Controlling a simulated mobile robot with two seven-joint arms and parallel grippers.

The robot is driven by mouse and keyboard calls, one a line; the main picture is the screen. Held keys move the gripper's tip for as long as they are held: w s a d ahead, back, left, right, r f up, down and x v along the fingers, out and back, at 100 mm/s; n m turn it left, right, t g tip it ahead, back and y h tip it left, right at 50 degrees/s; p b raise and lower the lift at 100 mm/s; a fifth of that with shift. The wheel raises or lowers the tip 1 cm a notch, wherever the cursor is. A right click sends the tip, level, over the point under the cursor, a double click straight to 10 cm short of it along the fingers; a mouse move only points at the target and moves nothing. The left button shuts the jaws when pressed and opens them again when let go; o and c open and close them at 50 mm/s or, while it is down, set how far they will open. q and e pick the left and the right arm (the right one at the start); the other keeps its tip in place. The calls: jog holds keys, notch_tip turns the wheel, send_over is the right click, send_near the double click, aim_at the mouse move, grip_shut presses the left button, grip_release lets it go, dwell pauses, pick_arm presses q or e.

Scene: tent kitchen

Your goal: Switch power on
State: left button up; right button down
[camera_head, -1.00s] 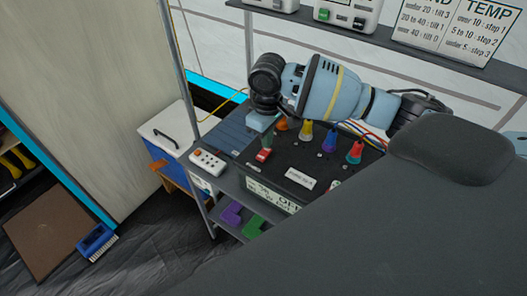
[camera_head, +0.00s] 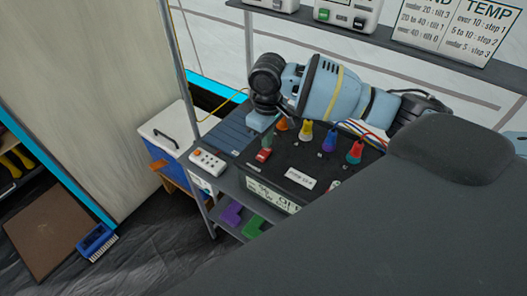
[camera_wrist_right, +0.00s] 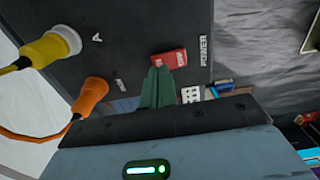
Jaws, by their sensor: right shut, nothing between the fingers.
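The red power switch (camera_head: 263,155) is on the top of a black control panel (camera_head: 300,160), at its left end. In the right wrist view the switch (camera_wrist_right: 169,58) sits beside the printed word POWER. My right gripper (camera_head: 267,143) reaches down from above the panel, with its green fingers shut and empty. In the right wrist view the fingertips (camera_wrist_right: 159,70) are right at the switch's near edge; I cannot tell whether they touch. A display on the panel's front (camera_head: 268,195) shows text that seems to include OFF. My left gripper is not in view.
Orange, yellow, blue and red plugs with cables stand on the panel close to my right gripper, such as the yellow plug (camera_head: 306,130). A white socket strip (camera_head: 208,162) lies left of the panel. A shelf (camera_head: 400,40) with devices and a chart hangs above.

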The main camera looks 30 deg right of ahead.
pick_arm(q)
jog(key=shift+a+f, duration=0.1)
pick_arm(e)
jog(key=shift+f, duration=0.4)
dwell(0.4)
